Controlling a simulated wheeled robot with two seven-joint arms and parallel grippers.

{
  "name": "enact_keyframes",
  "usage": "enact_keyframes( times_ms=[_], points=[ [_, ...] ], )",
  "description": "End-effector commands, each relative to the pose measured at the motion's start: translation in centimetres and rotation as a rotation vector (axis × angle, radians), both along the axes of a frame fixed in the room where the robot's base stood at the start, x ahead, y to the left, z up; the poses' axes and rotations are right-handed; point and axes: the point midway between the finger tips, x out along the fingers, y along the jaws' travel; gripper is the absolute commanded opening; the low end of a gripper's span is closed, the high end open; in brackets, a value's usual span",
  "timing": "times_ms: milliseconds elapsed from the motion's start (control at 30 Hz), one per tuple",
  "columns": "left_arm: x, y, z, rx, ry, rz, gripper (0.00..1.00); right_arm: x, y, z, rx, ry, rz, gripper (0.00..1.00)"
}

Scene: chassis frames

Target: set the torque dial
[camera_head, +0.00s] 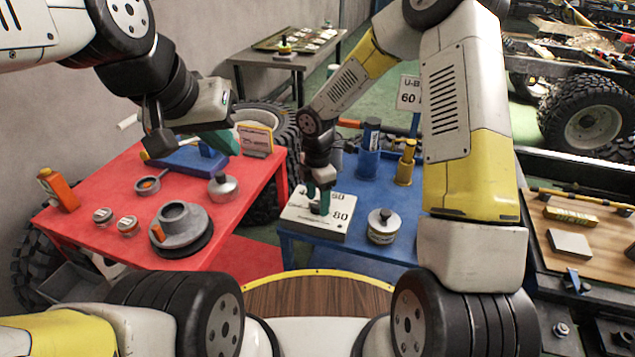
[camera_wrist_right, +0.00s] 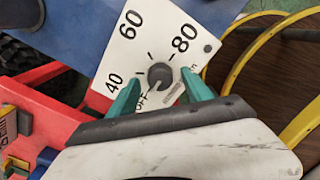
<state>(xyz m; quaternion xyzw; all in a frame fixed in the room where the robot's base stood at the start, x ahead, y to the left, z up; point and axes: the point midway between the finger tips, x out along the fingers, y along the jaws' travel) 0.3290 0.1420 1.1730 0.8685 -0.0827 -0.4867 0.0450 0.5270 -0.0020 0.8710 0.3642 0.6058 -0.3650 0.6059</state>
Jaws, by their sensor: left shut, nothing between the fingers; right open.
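The torque dial is a white box (camera_head: 298,216) on the blue table, marked 40, 60, 80 and OFF. In the right wrist view its white face (camera_wrist_right: 128,55) carries a round dark grey knob (camera_wrist_right: 159,76). A small light mark on the knob seems to face OFF, but it is hard to tell. My right gripper (camera_head: 320,203) is over the box; its teal fingers (camera_wrist_right: 161,79) are open, one on each side of the knob. I cannot tell whether they touch it. My left gripper (camera_head: 226,146) is shut and empty above the red table.
A sign (camera_head: 409,92) reading 60 stands behind on the blue table (camera_head: 350,247). A lidded pot (camera_head: 383,227), a blue cylinder (camera_head: 369,160) and a yellow part (camera_head: 404,165) stand near the dial. The red table (camera_head: 120,185) holds several parts.

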Motion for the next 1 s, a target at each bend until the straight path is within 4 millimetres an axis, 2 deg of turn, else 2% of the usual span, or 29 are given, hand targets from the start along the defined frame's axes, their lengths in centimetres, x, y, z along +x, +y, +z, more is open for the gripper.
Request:
enact_keyframes(
  times_ms=[200, 333, 500, 833, 933, 1000],
  points=[
    [0.0, 0.0, 0.0, 0.000, 0.000, 0.000, 0.00, 0.1, 0.0, 3.9, 0.001, -0.005, -0.002, 0.58],
    [0.0, 0.0, 0.0, 0.000, 0.000, 0.000, 0.00, 0.2, 0.0, 5.8, 0.001, -0.005, -0.001, 0.58],
    [0.0, 0.0, 0.0, 0.000, 0.000, 0.000, 0.00, 0.1, 0.0, 6.8, 0.002, -0.001, -0.001, 0.58],
    [0.0, 0.0, 0.0, 0.000, 0.000, 0.000, 0.00, 0.0, -0.1, 7.1, 0.000, -0.004, -0.009, 0.58],
    [0.0, 0.0, 0.0, 0.000, 0.000, 0.000, 0.00, -0.2, -0.9, 8.4, -0.006, -0.023, -0.069, 0.58],
    [0.0, 0.0, 0.0, 0.000, 0.000, 0.000, 0.00, -0.6, -2.1, 10.3, -0.012, -0.048, -0.157, 0.58]
  ],
)
